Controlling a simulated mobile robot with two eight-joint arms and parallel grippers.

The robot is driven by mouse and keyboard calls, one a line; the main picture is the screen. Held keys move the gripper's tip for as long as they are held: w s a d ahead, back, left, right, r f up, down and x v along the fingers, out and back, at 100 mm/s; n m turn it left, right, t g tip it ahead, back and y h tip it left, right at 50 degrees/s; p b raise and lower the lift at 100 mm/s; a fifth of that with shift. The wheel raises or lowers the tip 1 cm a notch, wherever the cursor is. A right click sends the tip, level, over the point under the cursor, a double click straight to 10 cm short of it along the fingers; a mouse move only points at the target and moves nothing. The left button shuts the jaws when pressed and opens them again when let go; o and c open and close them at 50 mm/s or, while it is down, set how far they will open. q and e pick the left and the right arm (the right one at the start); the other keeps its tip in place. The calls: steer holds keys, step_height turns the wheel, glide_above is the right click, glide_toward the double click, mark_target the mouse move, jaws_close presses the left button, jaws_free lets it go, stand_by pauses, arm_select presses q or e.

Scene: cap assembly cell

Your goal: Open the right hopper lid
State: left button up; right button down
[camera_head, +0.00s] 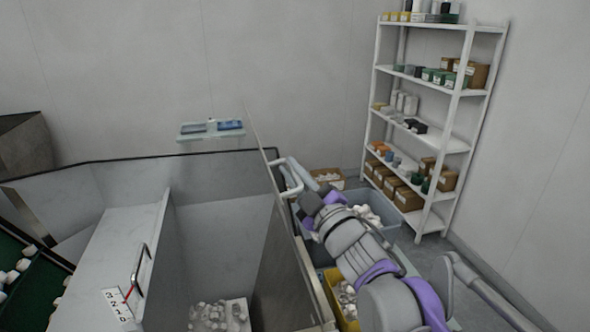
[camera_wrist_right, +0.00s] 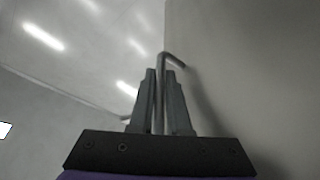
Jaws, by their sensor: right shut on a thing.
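The right hopper lid (camera_head: 285,240) stands raised, seen nearly edge-on along the right side of the open hopper. Its pale bar handle (camera_head: 291,176) is on the outer face. My right gripper (camera_head: 292,178) reaches it from the right. In the right wrist view my right gripper (camera_wrist_right: 160,95) is shut on the handle (camera_wrist_right: 173,61), whose bent end shows above the fingers; the lid's plain face (camera_wrist_right: 245,70) fills the right side. White pieces (camera_head: 218,315) lie inside the right hopper. My left gripper is out of view.
The left lid (camera_head: 105,255), with a dark handle (camera_head: 141,270), lies closed. Bins of white parts, one blue-grey (camera_head: 376,207) and one yellow (camera_head: 334,296), stand under my right arm. A stocked white shelf (camera_head: 440,140) stands at the back right.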

steer(key=c, duration=1.2)
jaws_free()
steer(key=o, duration=0.3)
steer(key=shift+s, duration=0.1)
steer(key=v, duration=1)
steer(key=shift+s+d+f+b, duration=0.1)
steer(key=shift+s+d+b, duration=0.15)
steer(key=shift+b, duration=0.15)
steer(key=shift+f+p+v, duration=0.1)
steer(key=shift+p+v, duration=0.35)
steer(key=shift+v, duration=2.65)
steer(key=shift+f+p+v, duration=0.15)
steer(key=shift+p+v, duration=0.3)
steer(key=shift+v, duration=2.65)
